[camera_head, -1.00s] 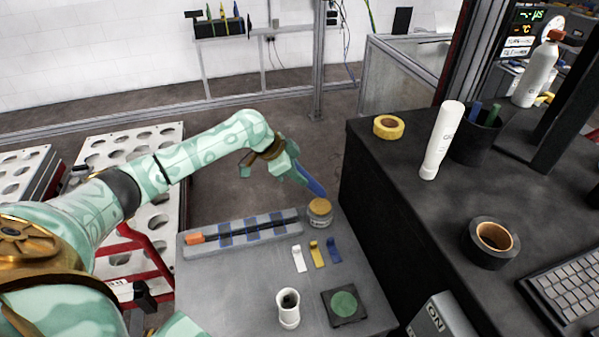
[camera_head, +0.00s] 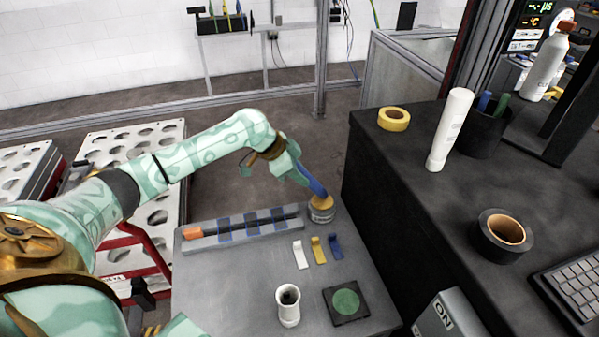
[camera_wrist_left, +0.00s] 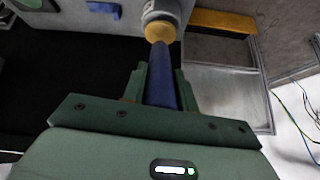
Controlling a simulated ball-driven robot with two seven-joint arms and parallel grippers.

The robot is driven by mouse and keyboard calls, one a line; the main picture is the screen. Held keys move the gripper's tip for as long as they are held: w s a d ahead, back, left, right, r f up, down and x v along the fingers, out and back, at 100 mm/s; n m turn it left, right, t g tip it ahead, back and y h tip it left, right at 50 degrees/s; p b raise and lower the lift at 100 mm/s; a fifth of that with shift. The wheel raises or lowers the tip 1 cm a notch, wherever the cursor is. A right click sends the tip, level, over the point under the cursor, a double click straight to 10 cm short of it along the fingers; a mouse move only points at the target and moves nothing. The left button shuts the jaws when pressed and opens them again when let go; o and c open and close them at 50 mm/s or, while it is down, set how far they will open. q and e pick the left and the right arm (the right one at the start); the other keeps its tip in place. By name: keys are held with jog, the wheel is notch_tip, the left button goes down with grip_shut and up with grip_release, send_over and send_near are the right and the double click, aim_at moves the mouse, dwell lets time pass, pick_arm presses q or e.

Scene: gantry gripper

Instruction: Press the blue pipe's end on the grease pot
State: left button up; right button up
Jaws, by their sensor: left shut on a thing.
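My left gripper (camera_head: 296,173) is shut on the blue pipe (camera_head: 315,187), which slants down to the right from the fingers. The grease pot (camera_head: 321,211), a grey jar with a yellow-orange top, stands at the far right corner of the grey table. The pipe's lower end meets the pot's top. In the left wrist view the pipe (camera_wrist_left: 161,78) runs from between the fingers (camera_wrist_left: 161,88) to the yellow top of the pot (camera_wrist_left: 159,31); its end appears to touch it. The exact contact is partly hidden. My right gripper is not in view.
On the grey table (camera_head: 230,285) are a rail with an orange end (camera_head: 193,232), white, yellow and blue clips (camera_head: 318,250), a white cup (camera_head: 288,306) and a green disc on a dark pad (camera_head: 346,302). A taller black desk (camera_head: 420,210) stands close on the right.

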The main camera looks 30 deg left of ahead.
pick_arm(q)
jog(key=shift+f, duration=0.25)
jog(key=shift+f+b, duration=0.35)
jog(key=shift+f, duration=0.55)
dwell(0.8)
jog(key=shift+p, duration=0.3)
dwell(1.6)
notch_tip(320, 180, up, 7)
jog(key=p, duration=0.7)
jog(key=shift+r+p, duration=0.1)
jog(key=shift+p, duration=0.25)
dwell(0.4)
